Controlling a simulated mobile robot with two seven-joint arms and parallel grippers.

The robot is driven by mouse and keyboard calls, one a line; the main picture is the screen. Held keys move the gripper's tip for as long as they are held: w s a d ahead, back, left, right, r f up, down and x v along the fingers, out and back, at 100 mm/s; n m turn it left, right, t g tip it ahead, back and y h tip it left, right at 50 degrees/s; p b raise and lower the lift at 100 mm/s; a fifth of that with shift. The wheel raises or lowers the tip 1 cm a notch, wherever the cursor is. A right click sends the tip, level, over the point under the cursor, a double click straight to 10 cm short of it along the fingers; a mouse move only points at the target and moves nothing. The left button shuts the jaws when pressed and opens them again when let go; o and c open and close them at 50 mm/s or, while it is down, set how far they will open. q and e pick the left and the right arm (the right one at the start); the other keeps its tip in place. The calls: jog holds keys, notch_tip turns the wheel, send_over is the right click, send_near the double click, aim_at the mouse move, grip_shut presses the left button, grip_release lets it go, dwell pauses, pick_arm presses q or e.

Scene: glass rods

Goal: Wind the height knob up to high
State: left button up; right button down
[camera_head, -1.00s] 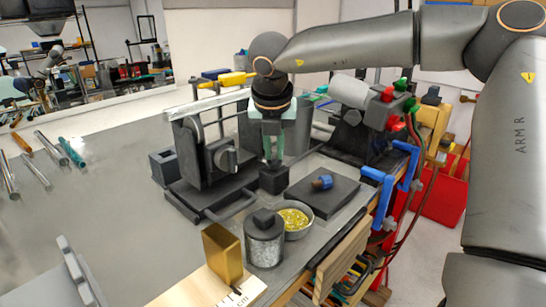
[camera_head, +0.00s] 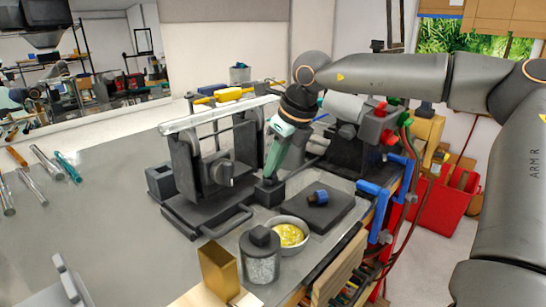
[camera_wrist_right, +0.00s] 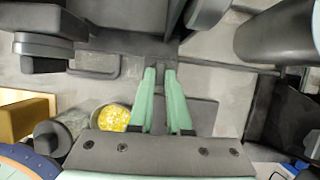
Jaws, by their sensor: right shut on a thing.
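A dark stand with two uprights and a pale top rail (camera_head: 220,115) stands on the bench in the head view. A small dark block-shaped knob (camera_head: 270,193) sits at the right side of its base; I take it as the height knob. My right gripper (camera_head: 269,178) reaches down with pale green fingers and is shut on this knob. The fingers lean in the head view. In the right wrist view the fingertips (camera_wrist_right: 160,70) are close together at the dark part, which they partly hide. A round dark knob (camera_head: 222,172) is on the stand's front. My left gripper is not in view.
A bowl of yellow bits (camera_head: 291,233), a lidded jar (camera_head: 260,258) and a brass block (camera_head: 218,268) stand in front. A dark plate (camera_head: 335,212) with a blue piece (camera_head: 318,196) lies right of the knob. Blue clamps (camera_head: 375,208) line the bench edge.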

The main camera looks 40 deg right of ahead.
jog(key=shift+r+n, duration=0.2)
jog(key=shift+n, duration=0.3)
jog(key=shift+n+y+p, duration=0.3)
jog(key=shift+p, duration=0.15)
jog(key=shift+d+f+n+y+p, duration=0.15)
jog(key=shift+n+y+p, duration=0.15)
jog(key=shift+n+p, duration=0.5)
jog(key=shift+g, duration=0.3)
jog(key=c, duration=0.8)
grip_release()
jog(key=shift+o, duration=0.2)
